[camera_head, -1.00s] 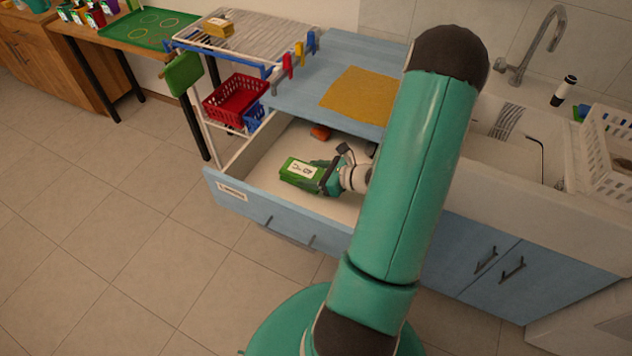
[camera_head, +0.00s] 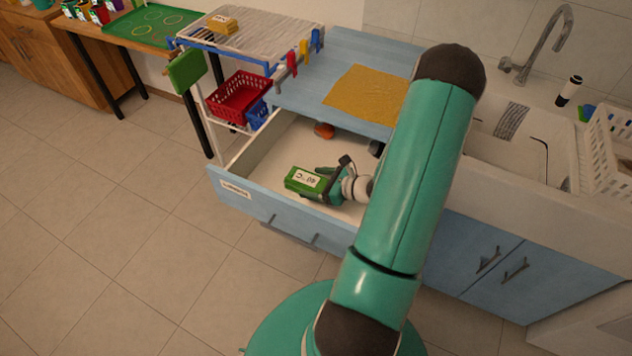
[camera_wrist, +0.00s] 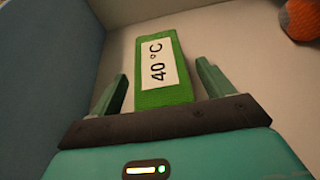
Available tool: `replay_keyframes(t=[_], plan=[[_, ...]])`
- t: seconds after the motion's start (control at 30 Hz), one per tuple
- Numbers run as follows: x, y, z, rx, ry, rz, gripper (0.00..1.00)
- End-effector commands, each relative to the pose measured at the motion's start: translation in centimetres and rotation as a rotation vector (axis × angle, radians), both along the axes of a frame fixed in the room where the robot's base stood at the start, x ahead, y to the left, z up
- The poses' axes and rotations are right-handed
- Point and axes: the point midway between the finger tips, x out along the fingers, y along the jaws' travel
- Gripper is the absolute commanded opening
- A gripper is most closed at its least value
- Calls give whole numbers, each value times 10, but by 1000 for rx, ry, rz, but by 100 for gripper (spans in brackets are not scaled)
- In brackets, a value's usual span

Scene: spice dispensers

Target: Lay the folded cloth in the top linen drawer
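The folded cloth (camera_head: 302,180) is a green block with a white 40 °C label. It is inside the pulled-out blue-fronted drawer (camera_head: 290,213) and seems to lie on its pale floor. In the wrist view the cloth (camera_wrist: 163,85) sits between the two fingers of my gripper (camera_wrist: 163,72), with a gap on each side. My gripper is open around its near end. In the head view my gripper (camera_head: 328,186) is low inside the drawer, at the cloth's right end. My arm hides the drawer's right part.
An orange item (camera_head: 324,130) and a dark item (camera_head: 376,148) are at the drawer's back. A mustard cloth (camera_head: 365,93) lies on the blue counter above. A red basket (camera_head: 238,96) stands left of the drawer. The sink (camera_head: 510,150) is at right.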

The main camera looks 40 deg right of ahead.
Motion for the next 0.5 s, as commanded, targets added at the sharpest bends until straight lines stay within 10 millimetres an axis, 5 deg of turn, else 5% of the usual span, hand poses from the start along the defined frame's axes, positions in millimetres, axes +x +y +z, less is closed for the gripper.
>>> replay_keyframes(t=[0.3,0.5], plan=[[0,0,4,-1,0,0,80],[-26,-10,14,-1,1,-3,80]])
